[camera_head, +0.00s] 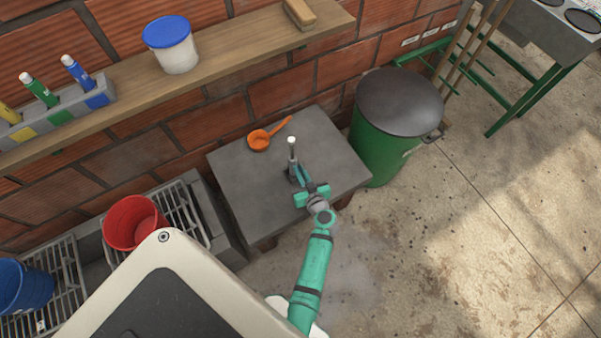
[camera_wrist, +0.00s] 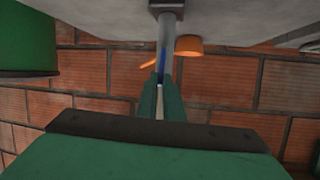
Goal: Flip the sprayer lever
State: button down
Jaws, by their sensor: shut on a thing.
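The sprayer (camera_head: 292,157) stands upright on the grey table, a thin grey post with a white top. My gripper (camera_head: 301,174) reaches it from the front right, low beside the post. In the wrist view, which looks upside down, the grey post (camera_wrist: 166,30) rises from a dark base. A small blue part, seemingly the sprayer lever (camera_wrist: 161,64), shows at the post between my green fingertips (camera_wrist: 160,84). The fingers are close together and shut on it. Most of the lever is hidden by the fingers, so its exact angle cannot be told.
An orange scoop (camera_head: 259,140) lies behind the sprayer on the table (camera_head: 235,180). A green barrel (camera_head: 380,150) stands right of the table. A red bucket (camera_head: 130,222) sits on a grate at left. A wooden shelf (camera_head: 235,62) runs along the brick wall. The floor at right is clear.

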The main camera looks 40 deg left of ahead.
jog(key=shift+f, duration=0.1)
dwell(0.3)
jog(key=c, duration=1.9)
grip_release()
jog(key=v, duration=1.1)
jog(key=shift+w+a, duration=0.1)
